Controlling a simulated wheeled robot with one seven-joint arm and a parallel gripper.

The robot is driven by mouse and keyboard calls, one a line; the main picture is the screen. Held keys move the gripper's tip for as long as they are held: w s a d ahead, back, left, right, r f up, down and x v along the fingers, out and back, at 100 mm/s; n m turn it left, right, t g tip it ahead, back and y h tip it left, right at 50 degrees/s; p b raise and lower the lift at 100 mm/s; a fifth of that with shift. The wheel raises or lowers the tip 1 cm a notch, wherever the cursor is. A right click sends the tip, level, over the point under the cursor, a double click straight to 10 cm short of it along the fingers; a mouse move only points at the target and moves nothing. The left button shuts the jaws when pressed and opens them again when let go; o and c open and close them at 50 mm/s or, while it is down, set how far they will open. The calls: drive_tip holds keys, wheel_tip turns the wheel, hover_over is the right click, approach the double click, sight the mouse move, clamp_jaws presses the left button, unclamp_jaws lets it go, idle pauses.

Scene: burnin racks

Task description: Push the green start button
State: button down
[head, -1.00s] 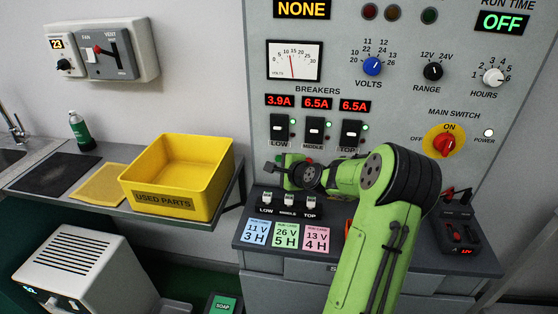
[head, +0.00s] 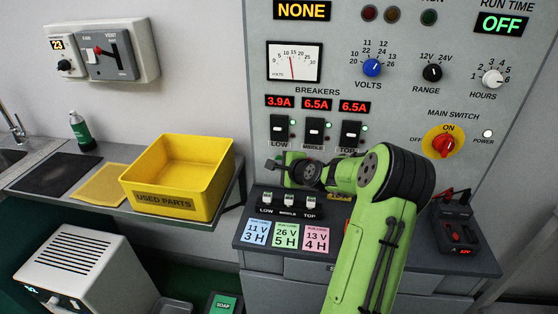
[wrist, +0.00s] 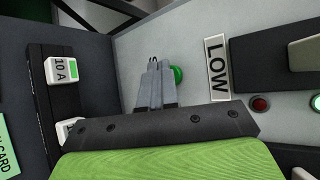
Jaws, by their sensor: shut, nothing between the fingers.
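The green start button (wrist: 178,75) shows in the wrist view as a round green dome on the grey panel, partly covered by my fingers. My gripper (wrist: 154,66) is shut and empty, with its fingertips just left of the button. I cannot tell whether they touch it. In the head view my gripper (head: 272,166) is at the panel's lower left, below the LOW breaker (head: 280,130). My arm covers much of that area, and I cannot make out the button there.
Breaker switches line the panel above my arm. A yellow used-parts bin (head: 165,203) stands to the left. A red main switch (head: 446,145) is at right.

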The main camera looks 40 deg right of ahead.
drive_tip(key=shift+w+d, duration=0.1)
drive_tip(key=shift+d, duration=0.1)
idle(0.3)
drive_tip(key=shift+s+a, duration=0.5)
drive_tip(key=shift+a, duration=0.15)
drive_tip(key=s+a, duration=0.1)
drive_tip(key=a, duration=0.1)
drive_tip(key=s+a+b, duration=0.1)
drive_tip(key=s+a, duration=0.1)
idle(0.4)
idle(0.7)
